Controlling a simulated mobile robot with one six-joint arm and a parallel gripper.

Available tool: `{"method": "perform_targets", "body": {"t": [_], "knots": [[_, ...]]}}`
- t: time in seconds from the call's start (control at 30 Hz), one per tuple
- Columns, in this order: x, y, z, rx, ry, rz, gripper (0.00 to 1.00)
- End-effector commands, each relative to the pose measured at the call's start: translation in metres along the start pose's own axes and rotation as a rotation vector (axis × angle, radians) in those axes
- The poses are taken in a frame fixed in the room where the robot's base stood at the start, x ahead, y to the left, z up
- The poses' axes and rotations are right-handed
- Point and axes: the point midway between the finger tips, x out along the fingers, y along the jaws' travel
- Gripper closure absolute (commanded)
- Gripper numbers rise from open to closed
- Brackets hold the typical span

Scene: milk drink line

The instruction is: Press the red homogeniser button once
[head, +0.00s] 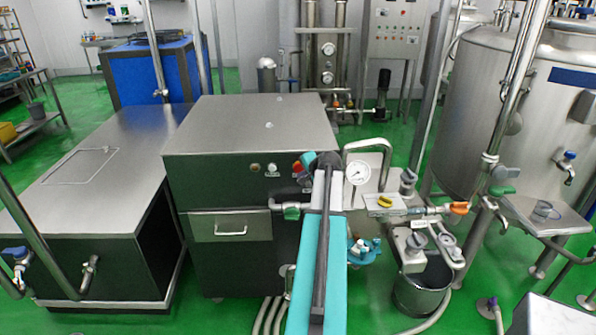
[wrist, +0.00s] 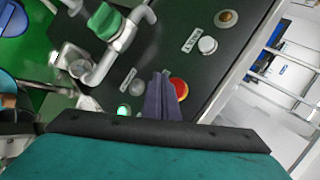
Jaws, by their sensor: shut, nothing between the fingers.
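The red button (wrist: 180,89) is a round red cap with a yellow rim on the dark panel of the homogeniser (head: 210,180). In the wrist view my gripper (wrist: 162,76) is shut and empty, its dark fingers together just left of the red cap and covering its left edge. I cannot tell whether the fingertips touch the button or panel. In the head view the red button (head: 297,167) is small beside the end of my teal arm, and my fingers are not clear there.
A green lit button (wrist: 123,111) lies left of my fingers. A white button (wrist: 207,45) and an amber one (wrist: 228,18) lie up and right. A pipe with a green-handled valve (wrist: 108,20) projects from the panel at upper left. A pressure gauge (head: 357,173) stands right of my arm.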

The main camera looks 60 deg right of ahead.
Motion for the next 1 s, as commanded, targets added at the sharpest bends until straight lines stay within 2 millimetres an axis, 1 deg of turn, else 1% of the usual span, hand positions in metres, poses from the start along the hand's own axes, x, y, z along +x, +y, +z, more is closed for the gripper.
{"method": "perform_targets", "body": {"t": [0.03,0.1,0.3,1.0], "knots": [[0.005,-0.003,-0.004,0.0,0.0,0.0,1.0],[0.009,-0.006,-0.006,0.0,0.0,0.0,1.0],[0.015,-0.011,-0.011,0.0,-0.001,0.0,1.0],[0.017,-0.012,-0.012,0.0,0.0,0.0,1.0]]}}
